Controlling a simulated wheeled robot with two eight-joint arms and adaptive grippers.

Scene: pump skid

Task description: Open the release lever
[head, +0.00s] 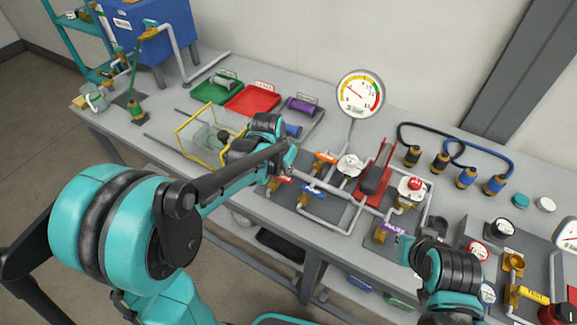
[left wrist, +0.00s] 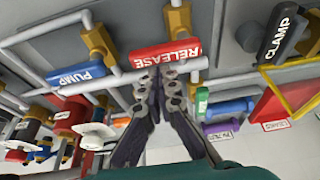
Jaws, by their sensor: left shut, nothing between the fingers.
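The release lever (left wrist: 166,52) is a red bar with white RELEASE lettering in the left wrist view, lying across the picture near a brass fitting. My left gripper (left wrist: 158,70) is shut and empty, with its fingertips together at the lever's lower edge in that view. I cannot tell whether they touch it. In the head view my left gripper (head: 287,163) is over the pipework in the middle of the bench, and the arm and gripper mostly hide the lever. My right gripper (head: 407,246) is low at the right, its fingers unclear.
A blue PUMP handle (left wrist: 76,75) and a dark CLAMP handle (left wrist: 278,37) flank the lever. A yellow frame (head: 181,142), a red tray (head: 252,99), a pressure gauge (head: 360,93) and a red-based upright lever (head: 376,172) stand nearby. Hoses lie at the back right.

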